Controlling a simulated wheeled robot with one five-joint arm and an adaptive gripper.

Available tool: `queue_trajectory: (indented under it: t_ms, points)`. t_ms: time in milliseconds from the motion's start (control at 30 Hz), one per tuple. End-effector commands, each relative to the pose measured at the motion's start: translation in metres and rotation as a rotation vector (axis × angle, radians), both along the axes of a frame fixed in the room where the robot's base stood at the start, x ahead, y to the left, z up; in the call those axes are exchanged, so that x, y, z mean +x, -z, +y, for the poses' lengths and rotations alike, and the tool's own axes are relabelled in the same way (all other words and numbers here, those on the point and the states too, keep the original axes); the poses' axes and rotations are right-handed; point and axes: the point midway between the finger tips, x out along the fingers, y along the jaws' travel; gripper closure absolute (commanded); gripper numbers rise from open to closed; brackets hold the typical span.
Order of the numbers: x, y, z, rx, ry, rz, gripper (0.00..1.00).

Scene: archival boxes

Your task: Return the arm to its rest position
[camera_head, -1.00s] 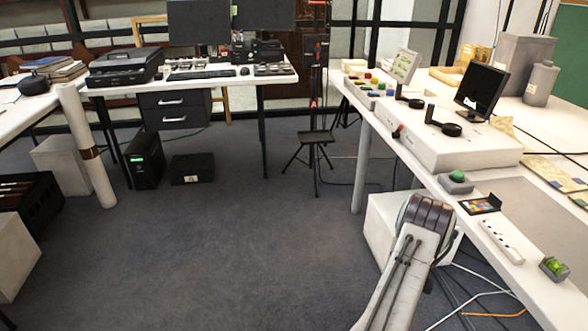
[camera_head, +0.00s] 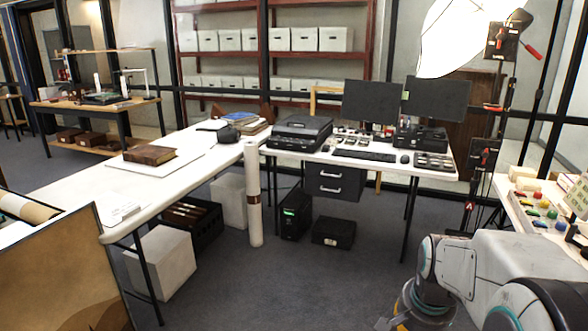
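My arm (camera_head: 480,265) fills the lower right of the head view. Its white links and round grey joints are bent, with a darker part at the bottom edge. No gripper fingers show, and the end of the arm is hidden or out of the picture. I cannot tell whether it holds anything.
A white desk (camera_head: 95,190) with a brown book (camera_head: 149,155) runs along the left. A desk with two monitors (camera_head: 371,102) stands at the back. A white roll (camera_head: 253,200) stands upright beside it. A cluttered table (camera_head: 515,200) is at right. Grey carpet (camera_head: 290,270) lies open between.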

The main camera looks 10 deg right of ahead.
Motion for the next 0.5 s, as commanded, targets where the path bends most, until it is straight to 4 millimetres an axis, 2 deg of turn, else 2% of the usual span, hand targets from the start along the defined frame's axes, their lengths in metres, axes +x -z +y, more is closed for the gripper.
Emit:
queue_trajectory:
  t_ms: [33, 200, 333, 500]
  points:
    - [-0.010, -0.033, 0.023, -0.022, -0.126, -0.007, 1.00]
    - [-0.046, -0.081, 0.076, -0.086, -0.508, -0.017, 1.00]
    - [-0.073, -0.103, 0.102, -0.129, -0.742, -0.025, 1.00]
    - [-0.098, -0.118, 0.121, -0.170, -0.950, -0.033, 1.00]
